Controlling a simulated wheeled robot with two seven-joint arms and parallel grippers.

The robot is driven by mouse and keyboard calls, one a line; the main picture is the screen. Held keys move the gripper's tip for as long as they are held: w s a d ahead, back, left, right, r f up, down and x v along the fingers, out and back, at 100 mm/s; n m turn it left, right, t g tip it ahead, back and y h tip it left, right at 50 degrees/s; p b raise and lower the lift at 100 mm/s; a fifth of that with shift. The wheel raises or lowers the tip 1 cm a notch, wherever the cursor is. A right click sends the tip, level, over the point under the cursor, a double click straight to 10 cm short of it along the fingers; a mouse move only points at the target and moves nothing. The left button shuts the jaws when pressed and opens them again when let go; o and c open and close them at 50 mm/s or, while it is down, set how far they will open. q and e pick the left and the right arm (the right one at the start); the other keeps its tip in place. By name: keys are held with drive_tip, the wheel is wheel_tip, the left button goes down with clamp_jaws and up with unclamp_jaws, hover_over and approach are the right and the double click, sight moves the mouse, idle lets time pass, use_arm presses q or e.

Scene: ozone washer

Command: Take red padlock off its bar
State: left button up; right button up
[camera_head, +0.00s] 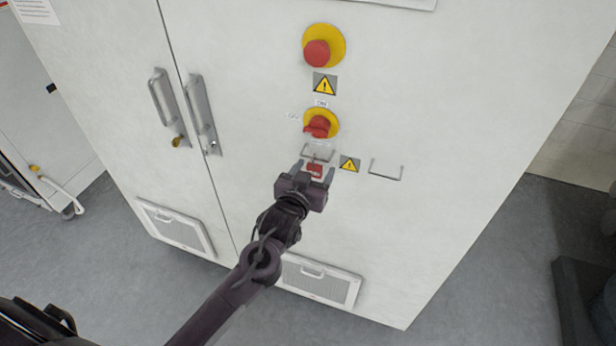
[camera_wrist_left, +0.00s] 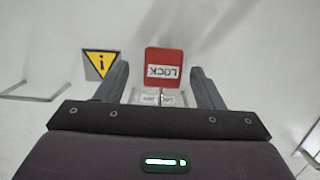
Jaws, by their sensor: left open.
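The red padlock (camera_head: 314,168) hangs at the bar (camera_head: 318,152) on the white cabinet front, below the lower red knob. In the left wrist view the padlock (camera_wrist_left: 164,68) shows its white LOCK label upside down. My left gripper (camera_head: 315,172) is open in front of the padlock, with one finger on each side. In the left wrist view there is a gap between the padlock and each finger. How deep the padlock sits between the fingers is hard to tell. The shackle is partly hidden. My right gripper is not in view.
An empty bar (camera_head: 386,172) sticks out to the right, past a yellow warning sign (camera_head: 349,164). Above are a red rotary knob (camera_head: 318,126) and a red button (camera_head: 317,53). Door handles (camera_head: 201,115) stick out at the left. A vent (camera_head: 318,282) is below.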

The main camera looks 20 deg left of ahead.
use_arm(q)
drive_tip(key=shift+w+d, duration=0.1)
drive_tip(key=shift+w, duration=0.4)
drive_tip(key=shift+w+f, duration=0.15)
drive_tip(key=shift+w, duration=0.1)
drive_tip(key=c, duration=1.1)
drive_tip(key=shift+c, duration=0.2)
drive_tip(key=shift+r+p, duration=0.75)
drive_tip(key=shift+p, duration=0.05)
drive_tip(key=shift+r+p, duration=0.35)
drive_tip(key=shift+r, duration=0.05)
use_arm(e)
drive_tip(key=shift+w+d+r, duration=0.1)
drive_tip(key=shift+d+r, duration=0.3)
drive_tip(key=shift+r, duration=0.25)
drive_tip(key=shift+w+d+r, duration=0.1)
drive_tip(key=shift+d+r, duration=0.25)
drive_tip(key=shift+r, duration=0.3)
